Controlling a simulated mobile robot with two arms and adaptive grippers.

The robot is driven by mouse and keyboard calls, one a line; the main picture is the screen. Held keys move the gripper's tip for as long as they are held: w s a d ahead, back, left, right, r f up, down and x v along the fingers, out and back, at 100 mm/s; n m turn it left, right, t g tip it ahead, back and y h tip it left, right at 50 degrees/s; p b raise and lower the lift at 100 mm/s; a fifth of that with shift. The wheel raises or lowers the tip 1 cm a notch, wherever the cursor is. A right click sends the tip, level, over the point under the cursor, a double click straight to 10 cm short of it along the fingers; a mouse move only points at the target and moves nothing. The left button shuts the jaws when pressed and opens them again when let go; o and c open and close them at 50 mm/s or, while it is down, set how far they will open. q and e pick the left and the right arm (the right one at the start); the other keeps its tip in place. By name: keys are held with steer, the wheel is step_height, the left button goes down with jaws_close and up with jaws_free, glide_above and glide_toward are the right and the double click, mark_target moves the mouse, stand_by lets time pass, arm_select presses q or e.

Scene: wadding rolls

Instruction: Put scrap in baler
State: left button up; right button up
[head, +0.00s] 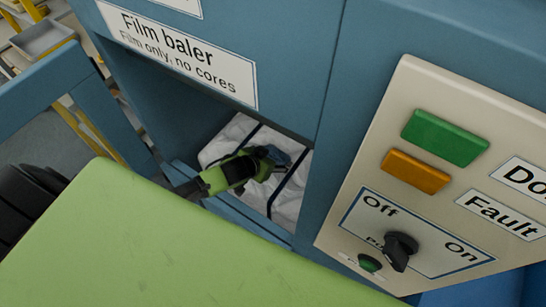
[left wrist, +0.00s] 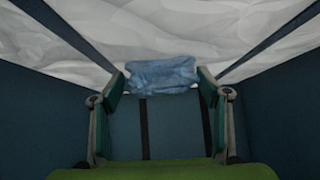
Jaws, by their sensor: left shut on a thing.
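The film baler (head: 345,50) is a blue machine labelled "Film baler, Film only, no cores". Its opening holds white wrapped film with dark straps (head: 232,134). My left gripper (head: 268,160) is inside the opening, close over the white film. It is shut on a crumpled blue piece of scrap film (head: 279,156). In the left wrist view the blue scrap (left wrist: 162,75) sits between the two fingertips, with the white film (left wrist: 150,30) beyond it. Whether the scrap touches the white film I cannot tell. My right gripper is not in view.
A control panel (head: 400,130) to the right has a green button, an orange button and a rotary Off/On switch (head: 400,250). The opening's blue side walls (left wrist: 30,105) stand close on both sides of the left gripper. A grey tray (head: 42,38) is at the upper left.

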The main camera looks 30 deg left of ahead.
arm_select(q)
steer(key=shift+f, duration=0.1)
steer(key=o, duration=1.2)
steer(key=shift+s+r, duration=0.1)
steer(key=shift+r, duration=0.1)
steer(key=p+v, duration=0.1)
steer(key=v, duration=1)
steer(key=shift+s+r, duration=0.25)
steer(key=shift+r, duration=0.1)
